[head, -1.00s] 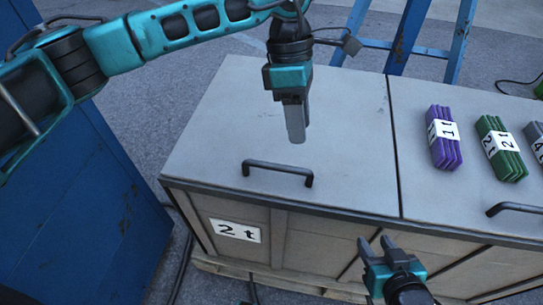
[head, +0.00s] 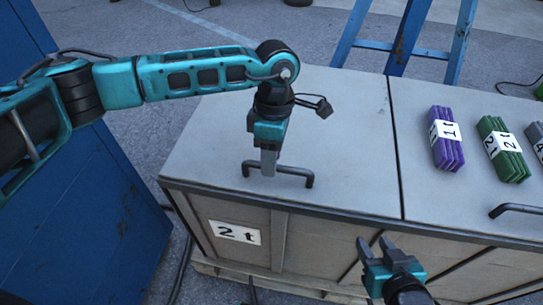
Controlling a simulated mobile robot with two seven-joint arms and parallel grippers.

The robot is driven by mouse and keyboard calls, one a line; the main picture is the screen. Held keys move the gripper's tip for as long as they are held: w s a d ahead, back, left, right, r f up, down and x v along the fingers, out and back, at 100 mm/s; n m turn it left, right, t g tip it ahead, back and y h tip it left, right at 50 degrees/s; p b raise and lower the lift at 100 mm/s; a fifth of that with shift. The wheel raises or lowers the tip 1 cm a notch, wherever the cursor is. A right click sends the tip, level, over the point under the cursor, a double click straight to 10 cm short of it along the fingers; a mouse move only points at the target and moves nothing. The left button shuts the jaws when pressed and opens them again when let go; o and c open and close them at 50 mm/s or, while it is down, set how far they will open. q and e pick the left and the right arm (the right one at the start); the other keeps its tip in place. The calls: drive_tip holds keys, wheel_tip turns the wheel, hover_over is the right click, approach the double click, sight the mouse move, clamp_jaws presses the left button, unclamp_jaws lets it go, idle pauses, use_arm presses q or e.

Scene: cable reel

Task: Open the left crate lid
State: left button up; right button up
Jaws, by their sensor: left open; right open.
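The left crate lid (head: 340,120) is a flat grey panel lying closed on the crate (head: 310,245), which carries a "2 t" label. A dark bar handle (head: 297,171) stands near the lid's front edge. My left gripper (head: 268,170) is open, pointing down at the left part of the handle. Its fingers cover some of the bar; I cannot tell whether they touch it. My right gripper (head: 376,246) is open and empty in front of the crate, below the lid's front edge.
The right lid (head: 440,205) has its own handle (head: 515,209) and carries purple (head: 446,150) and green (head: 510,165) bundles and a grey one. A blue ladder (head: 403,45) stands behind. A blue cabinet (head: 80,200) is at the left.

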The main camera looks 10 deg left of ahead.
use_arm(q)
drive_tip(key=shift+f, duration=0.25)
clamp_jaws()
idle(0.6)
